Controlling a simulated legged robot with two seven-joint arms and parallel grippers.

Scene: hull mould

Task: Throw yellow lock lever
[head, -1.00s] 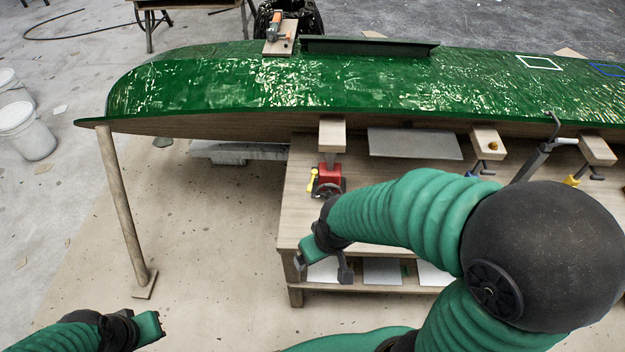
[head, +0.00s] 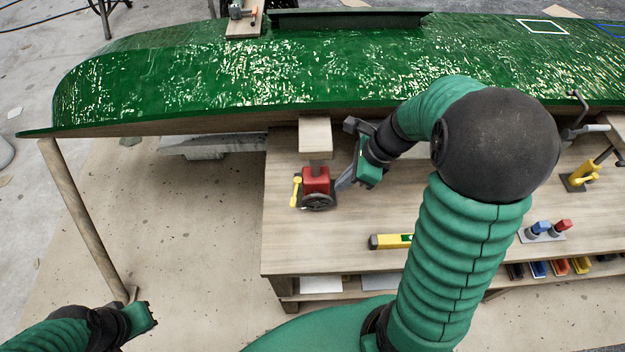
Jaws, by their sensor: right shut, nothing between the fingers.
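The yellow lock lever (head: 296,191) stands upright at the left side of a small red jack (head: 316,181) on the workbench. The jack has a dark handwheel (head: 317,201) at its front and a wooden block (head: 315,135) above it, under the hull. My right gripper (head: 343,185) is shut and empty, just right of the jack, with the jack between it and the lever. I cannot tell whether its tip touches the jack. My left gripper (head: 152,312) is low at the left, over the floor and far from the lever; its fingers are too small to read.
The green hull (head: 230,80) spans the view above the bench. A wooden post (head: 83,220) stands at its left end. A yellow level (head: 390,241) lies on the workbench (head: 300,245). Another yellow-handled clamp (head: 582,177) stands at right. The bench front by the jack is clear.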

